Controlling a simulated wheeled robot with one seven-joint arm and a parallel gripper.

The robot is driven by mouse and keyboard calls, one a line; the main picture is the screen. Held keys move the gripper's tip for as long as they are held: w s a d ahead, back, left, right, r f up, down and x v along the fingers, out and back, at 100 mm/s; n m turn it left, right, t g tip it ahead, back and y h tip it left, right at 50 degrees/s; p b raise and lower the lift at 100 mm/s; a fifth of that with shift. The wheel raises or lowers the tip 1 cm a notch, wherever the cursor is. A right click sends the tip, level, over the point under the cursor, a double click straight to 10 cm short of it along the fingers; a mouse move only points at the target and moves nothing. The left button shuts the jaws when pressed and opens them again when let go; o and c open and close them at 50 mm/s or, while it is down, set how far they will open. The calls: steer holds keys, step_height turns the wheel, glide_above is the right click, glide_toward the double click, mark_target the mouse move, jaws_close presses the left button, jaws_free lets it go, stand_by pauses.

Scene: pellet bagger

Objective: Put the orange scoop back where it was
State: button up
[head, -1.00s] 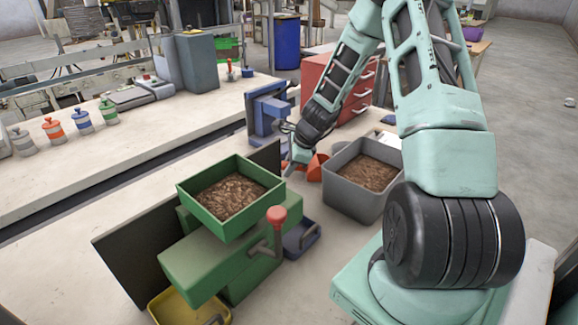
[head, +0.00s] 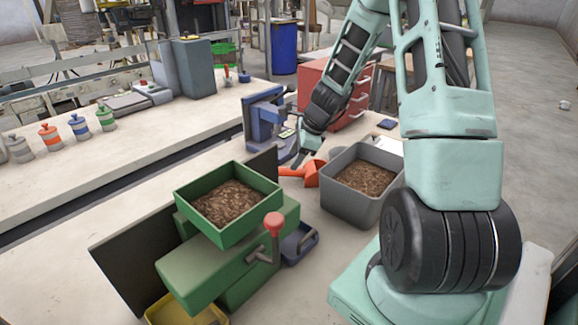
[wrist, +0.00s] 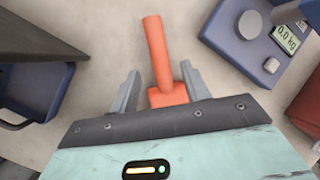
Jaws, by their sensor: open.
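The orange scoop (head: 312,174) lies on the bench between the green hopper and the grey bin, its handle pointing left. In the wrist view the scoop (wrist: 156,52) shows its handle running away from my gripper (wrist: 160,84), with part of its bowl between the fingers and the rest hidden behind the gripper body. The two fingers are spread apart, one on each side, with gaps to the scoop. In the head view my gripper (head: 299,160) is just above and behind the scoop. Its height above the scoop is hard to tell.
The grey bin (head: 341,205) of brown pellets stands right of the scoop. The green hopper (head: 242,233) with its red-knobbed lever (head: 273,223) stands in front left. A blue scale (head: 265,118), reading 0.0 kg in the wrist view, and red drawers (head: 312,78) are behind.

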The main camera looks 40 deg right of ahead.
steer(key=v, duration=0.5)
stand_by(0.5)
